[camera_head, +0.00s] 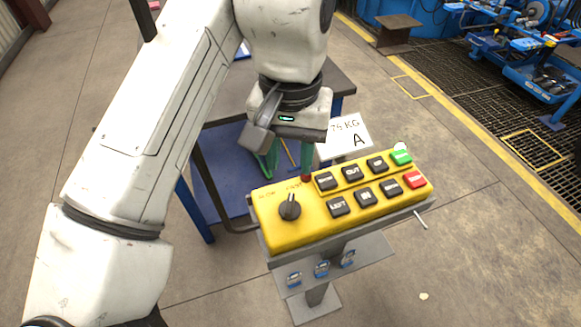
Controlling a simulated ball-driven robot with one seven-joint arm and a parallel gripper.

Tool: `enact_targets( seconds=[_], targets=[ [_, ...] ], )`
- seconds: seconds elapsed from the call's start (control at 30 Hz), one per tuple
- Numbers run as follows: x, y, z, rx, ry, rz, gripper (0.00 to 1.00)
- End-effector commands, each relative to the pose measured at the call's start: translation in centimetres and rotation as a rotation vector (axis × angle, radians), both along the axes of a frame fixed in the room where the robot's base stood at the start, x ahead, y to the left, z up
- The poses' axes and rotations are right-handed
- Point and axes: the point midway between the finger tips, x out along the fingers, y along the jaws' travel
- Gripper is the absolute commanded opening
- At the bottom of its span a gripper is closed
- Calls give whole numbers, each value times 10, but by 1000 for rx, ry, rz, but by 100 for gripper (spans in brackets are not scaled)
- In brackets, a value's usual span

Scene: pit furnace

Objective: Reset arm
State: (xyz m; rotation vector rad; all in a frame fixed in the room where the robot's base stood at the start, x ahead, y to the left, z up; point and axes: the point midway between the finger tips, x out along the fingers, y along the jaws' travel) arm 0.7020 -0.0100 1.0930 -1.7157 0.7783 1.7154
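My white arm reaches from the lower left up and over to the top centre. My gripper (287,165) hangs at the end, just behind the far edge of a yellow control panel (275,228). Its two green fingers are apart, with nothing seen between them. The right finger is near a small dark red part (306,178) at the panel's far edge; I cannot tell whether they touch. The panel has a black rotary knob (290,207), several black buttons, a green button (401,157) and a red button (415,180).
The panel stands on a grey post with a shelf (375,252) holding padlock-like blue items (321,269). A blue-legged table (196,212) is behind. A white sign (345,137) reads "75 KG A". Blue machinery (530,65) and floor grating lie at upper right.

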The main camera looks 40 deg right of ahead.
Motion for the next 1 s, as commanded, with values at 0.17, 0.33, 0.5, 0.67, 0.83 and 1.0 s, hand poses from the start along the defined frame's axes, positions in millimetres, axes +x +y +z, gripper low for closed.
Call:
enact_targets(
  seconds=[0.17, 0.33, 0.5, 0.67, 0.83, 1.0],
  targets=[
    [0, 0, 8, 0, 0, -1, 39],
    [0, 0, 9, -1, 1, -1, 39],
    [0, 0, 8, -1, 1, -1, 39],
    [0, 0, 8, -1, 1, -1, 39],
    [0, 0, 27, 0, 0, -1, 39],
    [0, 0, 58, 0, 0, -1, 39]
  ],
)
